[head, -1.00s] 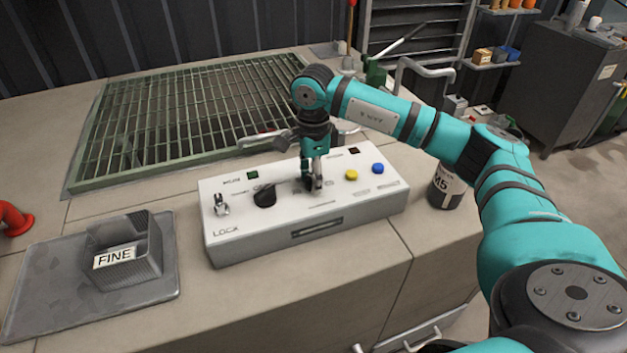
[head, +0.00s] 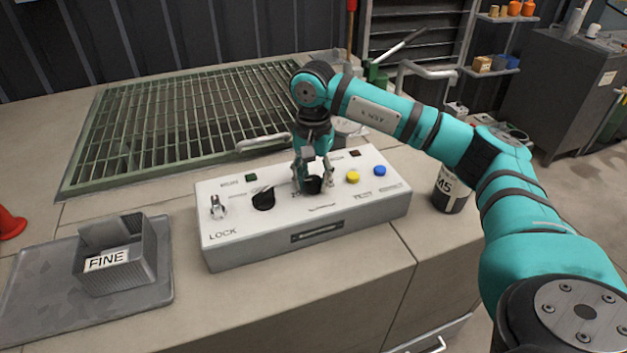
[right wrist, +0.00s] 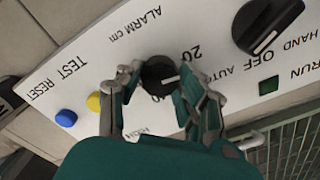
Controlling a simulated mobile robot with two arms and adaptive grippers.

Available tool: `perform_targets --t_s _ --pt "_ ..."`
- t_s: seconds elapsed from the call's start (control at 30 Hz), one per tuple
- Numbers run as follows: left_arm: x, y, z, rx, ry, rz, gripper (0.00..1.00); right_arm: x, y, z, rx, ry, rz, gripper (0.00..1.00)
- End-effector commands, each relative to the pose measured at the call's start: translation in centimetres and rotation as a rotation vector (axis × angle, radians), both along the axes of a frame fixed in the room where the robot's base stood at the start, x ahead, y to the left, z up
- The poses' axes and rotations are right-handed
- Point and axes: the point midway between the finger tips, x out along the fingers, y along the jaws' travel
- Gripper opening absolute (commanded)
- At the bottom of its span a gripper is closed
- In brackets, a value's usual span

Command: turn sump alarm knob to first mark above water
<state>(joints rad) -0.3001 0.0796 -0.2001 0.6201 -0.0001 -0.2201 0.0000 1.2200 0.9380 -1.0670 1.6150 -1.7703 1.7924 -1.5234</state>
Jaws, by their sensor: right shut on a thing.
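The black sump alarm knob (head: 313,185) is on top of the white control box (head: 310,250), right of a larger black selector knob (head: 264,198). My right gripper (head: 314,181) points down with a finger on either side of the alarm knob, shut on it. The right wrist view shows the alarm knob (right wrist: 158,75) between the fingers, with a short white pointer line, beside the markings "ALARM cm" and "20". The sump grating (head: 190,120) lies behind the box; I cannot make out a water level. My left gripper is not in view.
A yellow button (head: 352,177) and a blue button (head: 379,171) sit right of the alarm knob. A toggle switch (head: 217,207) marked LOCK is at the left. A bin marked FINE (head: 115,262) stands on a tray. A dark M5 container (head: 449,190) stands at the right.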

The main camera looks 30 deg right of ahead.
Motion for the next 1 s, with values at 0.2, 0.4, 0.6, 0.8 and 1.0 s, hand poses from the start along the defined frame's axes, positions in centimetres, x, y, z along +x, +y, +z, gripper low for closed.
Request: perform_targets --t_s 0.2,0.4,0.6,0.8,1.0 --pt "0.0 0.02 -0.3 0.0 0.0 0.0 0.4 0.17 -0.06 0.26 0.0 -0.008 0.103 0.04" --pt "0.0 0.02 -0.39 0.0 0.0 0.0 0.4 0.16 -0.07 0.29 0.0 -0.008 0.152 0.04" --pt "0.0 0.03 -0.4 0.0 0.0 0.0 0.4 0.16 -0.07 0.31 0.0 -0.008 0.166 0.05" --pt "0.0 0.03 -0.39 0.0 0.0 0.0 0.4 0.17 -0.07 0.32 0.0 -0.009 0.166 0.04" --pt "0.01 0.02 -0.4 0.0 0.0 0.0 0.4 0.14 -0.05 0.26 0.0 -0.007 0.166 0.51"
